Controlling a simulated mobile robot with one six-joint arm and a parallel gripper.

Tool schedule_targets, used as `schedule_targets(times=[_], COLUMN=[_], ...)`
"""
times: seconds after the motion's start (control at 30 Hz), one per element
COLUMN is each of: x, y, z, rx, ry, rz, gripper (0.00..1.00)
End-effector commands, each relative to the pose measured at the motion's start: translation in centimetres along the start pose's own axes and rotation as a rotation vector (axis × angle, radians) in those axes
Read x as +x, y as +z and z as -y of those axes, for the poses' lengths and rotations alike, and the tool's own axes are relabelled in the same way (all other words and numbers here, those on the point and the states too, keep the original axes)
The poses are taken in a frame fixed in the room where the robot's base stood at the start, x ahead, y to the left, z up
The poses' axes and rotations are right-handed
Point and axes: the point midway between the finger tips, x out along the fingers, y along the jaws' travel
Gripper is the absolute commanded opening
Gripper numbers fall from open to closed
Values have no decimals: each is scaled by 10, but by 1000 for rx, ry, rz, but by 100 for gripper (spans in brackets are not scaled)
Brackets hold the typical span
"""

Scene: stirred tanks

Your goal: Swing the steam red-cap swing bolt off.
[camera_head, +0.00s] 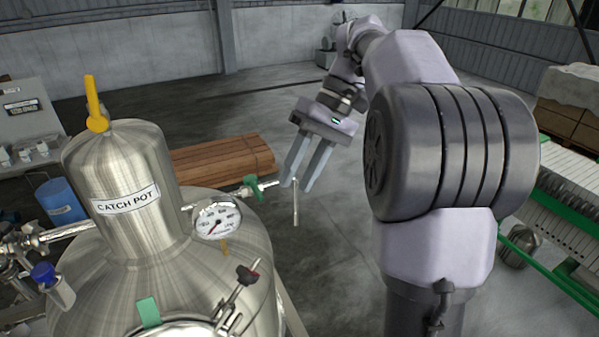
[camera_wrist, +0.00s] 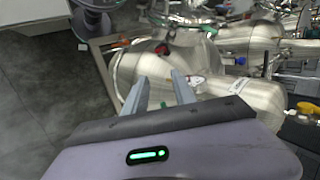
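The red-cap swing bolt (camera_head: 247,275) stands tilted at the rim of the round lid (camera_head: 180,328) on the steel vessel, low in the head view. Its cap is dark red on a dark, thin shaft. A small red cap (camera_wrist: 162,49) also shows in the wrist view, beyond the fingertips on the vessel's top. My gripper (camera_head: 296,185) is open and empty, with its two grey fingers parted. It hangs behind and to the right of the bolt, apart from it, near the end of a side pipe. The fingers also show in the wrist view (camera_wrist: 158,76). The label "steam" is not readable.
The catch pot (camera_head: 118,175) with a yellow lever (camera_head: 95,105) rises left of the lid. A pressure gauge (camera_head: 216,220) and a green-handled valve (camera_head: 253,187) stick out on its right. A green tab (camera_head: 148,312) stands at the lid.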

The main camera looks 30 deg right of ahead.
Motion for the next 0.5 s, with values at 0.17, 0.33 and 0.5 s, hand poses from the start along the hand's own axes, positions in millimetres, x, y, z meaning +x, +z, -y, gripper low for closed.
schedule_targets(times=[0.17,0.33,0.5], x=[52,119,133], y=[-18,-51,-58], z=[-21,-42,-34], rx=[62,204,233], ry=[-95,-285,-321], rz=[-12,-44,-49], gripper=[2,0,0])
